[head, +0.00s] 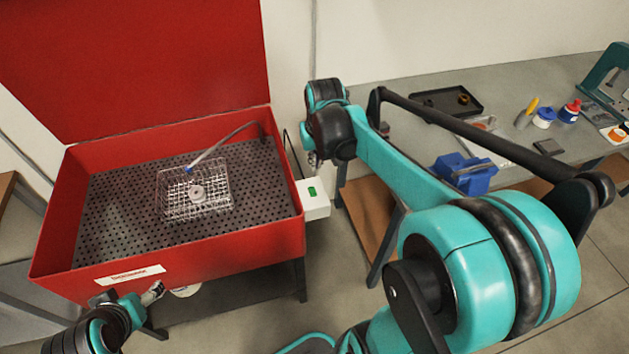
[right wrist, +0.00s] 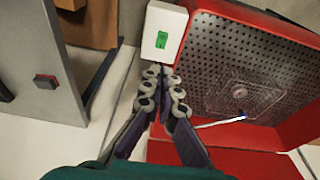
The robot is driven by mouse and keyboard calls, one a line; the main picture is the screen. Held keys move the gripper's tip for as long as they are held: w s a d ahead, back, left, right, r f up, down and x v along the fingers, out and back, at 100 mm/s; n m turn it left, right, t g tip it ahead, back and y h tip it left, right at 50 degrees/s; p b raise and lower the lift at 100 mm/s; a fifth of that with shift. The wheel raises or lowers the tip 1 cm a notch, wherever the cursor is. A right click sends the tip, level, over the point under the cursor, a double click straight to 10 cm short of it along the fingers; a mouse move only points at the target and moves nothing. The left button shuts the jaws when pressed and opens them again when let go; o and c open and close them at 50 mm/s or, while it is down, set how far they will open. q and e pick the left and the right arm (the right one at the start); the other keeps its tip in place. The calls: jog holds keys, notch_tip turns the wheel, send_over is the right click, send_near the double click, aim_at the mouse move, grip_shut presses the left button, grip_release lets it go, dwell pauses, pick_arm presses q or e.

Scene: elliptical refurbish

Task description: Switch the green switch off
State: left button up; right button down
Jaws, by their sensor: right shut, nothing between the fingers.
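The green switch (head: 312,191) is set in a white box on the right side of the red parts washer. In the right wrist view the green switch (right wrist: 162,40) shows on its white box (right wrist: 158,20), just beyond my fingertips. My right gripper (head: 312,158) is above and near the box in the head view. In the right wrist view my right gripper (right wrist: 163,72) is shut with nothing between its fingers, and its tips point at the box's lower edge. I cannot tell if they touch it. My left gripper (head: 154,292) is low at the washer's front; its finger state is unclear.
The red washer (head: 180,262) has a raised lid, a perforated floor, a wire basket (head: 165,208) with a round part, and a hose. A grey workbench (head: 400,82) at right holds a blue vise (head: 462,172), a black tray (head: 445,101) and bottles.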

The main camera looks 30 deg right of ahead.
aim_at(313, 192)
jog(key=b+x, duration=0.1)
jog(key=x, duration=0.3)
jog(key=b+x, duration=0.2)
jog(key=x, duration=0.2)
jog(key=s+b+x, duration=0.1)
jog(key=b+x, duration=0.1)
jog(key=x, duration=0.3)
jog(key=shift+a+f, duration=0.1)
jog(key=shift+f, duration=0.05)
jog(key=shift+s+f, duration=0.1)
jog(key=shift+f, duration=0.2)
jog(key=shift+s+a+f+t+b, duration=0.1)
jog(key=shift+s+f+t+b, duration=0.05)
jog(key=shift+f+t+b, duration=0.2)
jog(key=shift+r, duration=0.1)
jog(key=shift+w+d+r, duration=0.2)
jog(key=shift+w+d, duration=0.05)
jog(key=shift+w, duration=0.5)
